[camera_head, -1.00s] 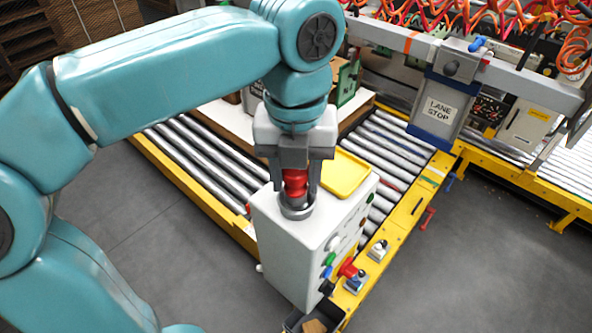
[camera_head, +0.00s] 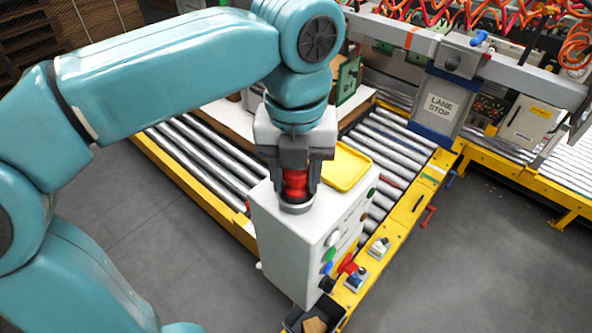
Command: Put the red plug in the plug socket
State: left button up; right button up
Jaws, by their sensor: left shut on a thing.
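The red plug (camera_head: 295,184) is between the fingers of my left gripper (camera_head: 295,192), which is shut on it. The plug is upright, with its lower end at the grey round plug socket (camera_head: 297,208) on top of the white control box (camera_head: 285,245). The fingers hide parts of the plug and the socket, so I cannot tell how deep the plug sits. My right gripper is not in view.
A yellow tray (camera_head: 346,167) lies on the box top beside the gripper. Coloured buttons and a red knob (camera_head: 347,263) are on the box's side. Roller conveyors (camera_head: 395,140) with yellow rails surround it. A "LANE STOP" panel (camera_head: 440,106) stands at the right.

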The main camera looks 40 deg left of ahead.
pick_arm(q)
jog(key=shift+f, duration=0.1)
jog(key=o, duration=1.2)
jog(key=shift+c, duration=0.2)
notch_tip(320, 180, up, 16)
jog(key=p, duration=0.6)
